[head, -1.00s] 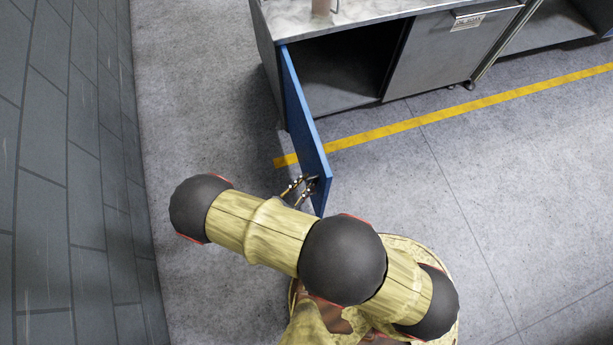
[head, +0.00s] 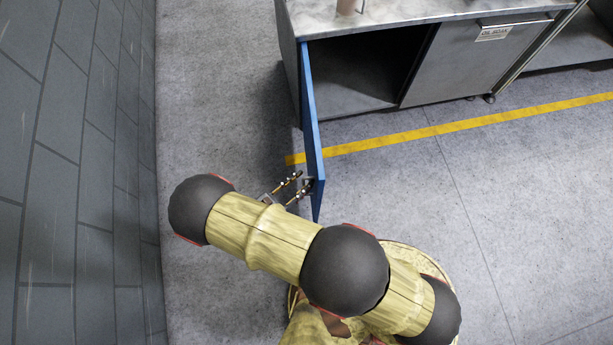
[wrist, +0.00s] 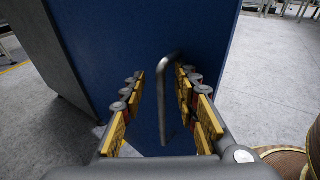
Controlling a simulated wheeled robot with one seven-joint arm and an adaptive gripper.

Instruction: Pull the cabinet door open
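The blue cabinet door (head: 313,140) stands wide open, swung out from the left side of the grey cabinet (head: 290,75). The dark inside of the cabinet shows. My gripper (head: 294,186) is at the outer face of the door, near its free edge. In the wrist view the door (wrist: 110,45) fills the middle, with a grey bar handle (wrist: 163,105) upright on it. My gripper (wrist: 159,76) is open there, its yellow-padded fingers apart on either side of the handle. The handle is nearer the right finger, and I cannot tell whether they touch.
A grey brick wall (head: 70,150) runs along the left, with a strip of bare floor (head: 195,120) between it and the door. A yellow floor line (head: 450,127) crosses in front of the cabinet. Open floor lies to the right.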

